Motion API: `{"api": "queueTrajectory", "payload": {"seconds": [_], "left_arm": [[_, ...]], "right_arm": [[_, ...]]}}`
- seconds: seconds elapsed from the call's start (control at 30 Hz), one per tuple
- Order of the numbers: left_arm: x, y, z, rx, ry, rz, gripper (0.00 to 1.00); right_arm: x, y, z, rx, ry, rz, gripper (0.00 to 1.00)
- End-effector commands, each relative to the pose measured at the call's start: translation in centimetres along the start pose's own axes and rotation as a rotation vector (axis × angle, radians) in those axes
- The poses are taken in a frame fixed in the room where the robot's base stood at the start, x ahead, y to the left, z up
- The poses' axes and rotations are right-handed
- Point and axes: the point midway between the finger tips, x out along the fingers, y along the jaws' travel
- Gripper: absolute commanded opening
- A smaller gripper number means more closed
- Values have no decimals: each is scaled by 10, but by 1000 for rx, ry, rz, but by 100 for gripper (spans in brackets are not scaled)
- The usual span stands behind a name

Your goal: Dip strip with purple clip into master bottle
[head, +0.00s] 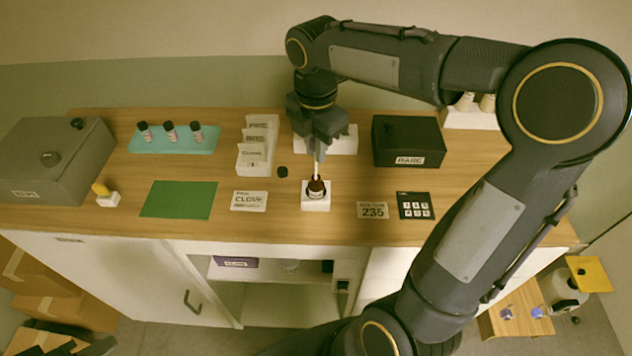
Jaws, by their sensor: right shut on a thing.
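My right gripper (318,143) points down over the middle of the counter and is shut on a thin pale strip (317,169). A purple clip cannot be made out; the fingers cover the strip's upper end. A small dark brown bottle (316,188) stands upright in a white block (316,203) directly below. The strip's lower end meets the bottle's mouth in the picture; I cannot tell how far inside it is. My left gripper is not in view.
Three dark-capped bottles stand on a teal tray (134,147). A white card rack (244,170), CLOVE card (248,201), green mat (178,199), black RARE box (408,141), 235 card (373,210) and black keypad (415,205) surround the bottle. A grey box (55,160) sits left.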

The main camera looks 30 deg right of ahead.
Motion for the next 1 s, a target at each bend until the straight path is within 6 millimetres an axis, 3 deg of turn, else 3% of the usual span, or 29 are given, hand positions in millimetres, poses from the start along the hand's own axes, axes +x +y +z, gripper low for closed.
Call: {"api": "queueTrajectory", "payload": {"seconds": [1.0], "left_arm": [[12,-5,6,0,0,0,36]], "right_arm": [[22,0,0,0,0,-1,0]]}}
